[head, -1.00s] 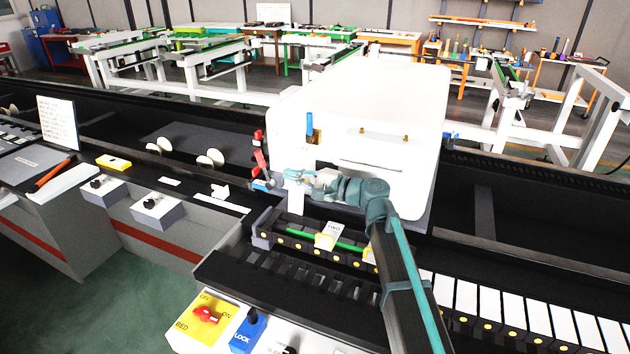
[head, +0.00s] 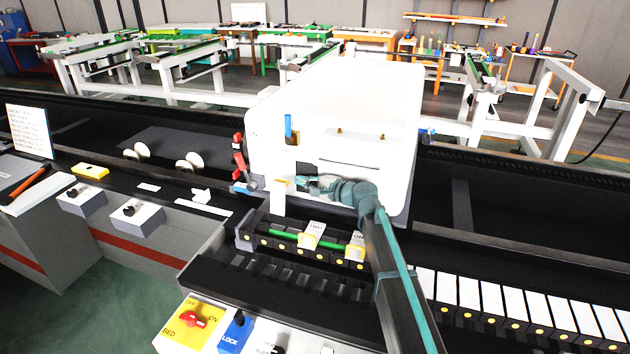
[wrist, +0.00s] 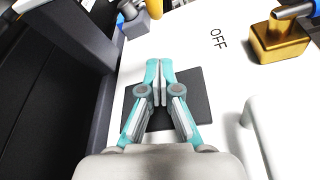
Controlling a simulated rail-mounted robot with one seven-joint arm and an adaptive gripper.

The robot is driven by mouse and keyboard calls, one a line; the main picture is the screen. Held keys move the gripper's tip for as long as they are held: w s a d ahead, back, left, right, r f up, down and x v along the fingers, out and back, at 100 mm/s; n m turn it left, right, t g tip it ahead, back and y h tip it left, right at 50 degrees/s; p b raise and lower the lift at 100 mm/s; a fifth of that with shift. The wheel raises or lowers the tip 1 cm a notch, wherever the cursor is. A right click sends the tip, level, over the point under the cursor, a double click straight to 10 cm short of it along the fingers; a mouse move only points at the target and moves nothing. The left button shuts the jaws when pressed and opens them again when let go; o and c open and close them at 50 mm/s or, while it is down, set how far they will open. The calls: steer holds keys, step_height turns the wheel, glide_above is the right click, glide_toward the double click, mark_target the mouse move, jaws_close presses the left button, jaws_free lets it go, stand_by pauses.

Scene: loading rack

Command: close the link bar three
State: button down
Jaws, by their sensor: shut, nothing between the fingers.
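A row of dark link bar slots with a green rod (head: 335,244) lies below the white housing (head: 375,110). White tags reading TWO (head: 312,232) and ONE (head: 354,242) stand on yellow pieces along it. A third white tag (head: 278,199) stands further left and higher; I cannot read its face, so I cannot tell which bar is three. My gripper (head: 303,184) is just right of this tag, in front of the housing. In the wrist view my gripper (wrist: 159,72) is shut and empty, its fingertips over a dark square (wrist: 190,100) on a white surface.
A brass block (wrist: 280,42) with a blue handle is beside the word OFF. Red levers (head: 240,160) stand at the housing's left edge. White keys (head: 495,300) run to the right. A control box (head: 195,322) with a red knob is in front.

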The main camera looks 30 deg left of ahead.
mark_target(280, 196)
steer(key=s, duration=0.1)
steer(key=s+r+p, duration=0.1)
steer(key=s+a+p, duration=0.1)
steer(key=shift+s+r, duration=0.15)
steer(key=shift+s, duration=0.1)
